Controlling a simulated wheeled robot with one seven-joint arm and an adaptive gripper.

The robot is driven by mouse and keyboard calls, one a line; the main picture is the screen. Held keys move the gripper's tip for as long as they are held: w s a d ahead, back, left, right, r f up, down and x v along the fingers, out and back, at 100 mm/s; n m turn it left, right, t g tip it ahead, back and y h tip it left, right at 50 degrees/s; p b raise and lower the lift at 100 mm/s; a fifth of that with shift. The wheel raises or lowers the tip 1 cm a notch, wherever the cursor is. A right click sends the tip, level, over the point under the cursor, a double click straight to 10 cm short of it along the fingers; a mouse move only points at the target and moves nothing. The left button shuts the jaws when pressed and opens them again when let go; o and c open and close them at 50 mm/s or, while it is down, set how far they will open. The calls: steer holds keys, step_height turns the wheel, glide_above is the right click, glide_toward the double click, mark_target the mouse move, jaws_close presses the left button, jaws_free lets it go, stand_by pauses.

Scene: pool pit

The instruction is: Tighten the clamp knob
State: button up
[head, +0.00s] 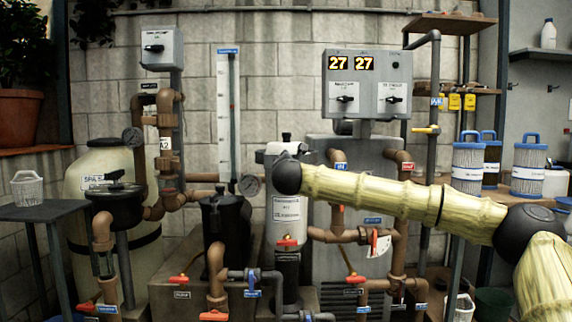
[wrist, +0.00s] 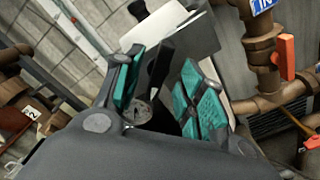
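My gripper (wrist: 162,68) is open in the wrist view, its teal-padded fingers spread to left and right. A dark, narrow part (wrist: 157,75) shows between the fingers, with space on its right; I cannot tell whether it is the clamp knob or whether a pad touches it. A pale canister (head: 286,207) stands upright in the head view, with a dark cap on top. I cannot pick out the clamp knob with certainty.
A round gauge (head: 249,184) sits left of the canister. A black pump housing (head: 226,228) stands lower left. Brown pipes with an orange valve handle (wrist: 285,56) lie right of my gripper. A control box (head: 366,83) hangs above. Pipes crowd the space below.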

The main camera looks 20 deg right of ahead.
steer(key=b+v, duration=0.3)
steer(key=v, duration=0.4)
steer(key=shift+b, duration=0.4)
steer(key=shift+a, duration=0.1)
